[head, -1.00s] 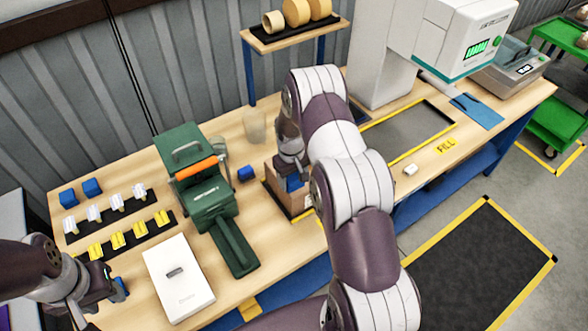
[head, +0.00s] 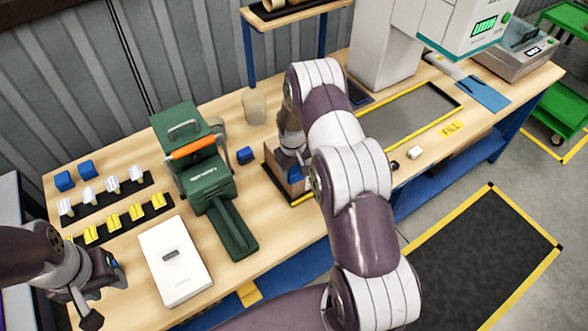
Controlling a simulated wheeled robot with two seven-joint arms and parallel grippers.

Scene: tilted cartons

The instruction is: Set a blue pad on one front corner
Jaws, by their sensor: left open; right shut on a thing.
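A small brown carton (head: 279,177) stands on a dark, yellow-edged mat at the bench's middle, partly hidden by my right arm. My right gripper (head: 294,162) is over it, shut on a blue pad (head: 296,173); the pad is mostly hidden, and I cannot tell whether it touches the carton's corner. Another blue pad (head: 245,155) lies on the bench left of the carton. Two more blue pads, one (head: 64,181) beside the other (head: 87,169), sit at the back left. My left gripper (head: 106,297) is open at the bench's front left, away from the pads.
A green machine (head: 200,165) with an orange handle stands left of the carton. A white flat box (head: 175,262) lies in front. White and yellow pieces sit on dark strips (head: 118,202) at left. A translucent cup (head: 254,107) stands behind; a large white machine (head: 385,45) is at right.

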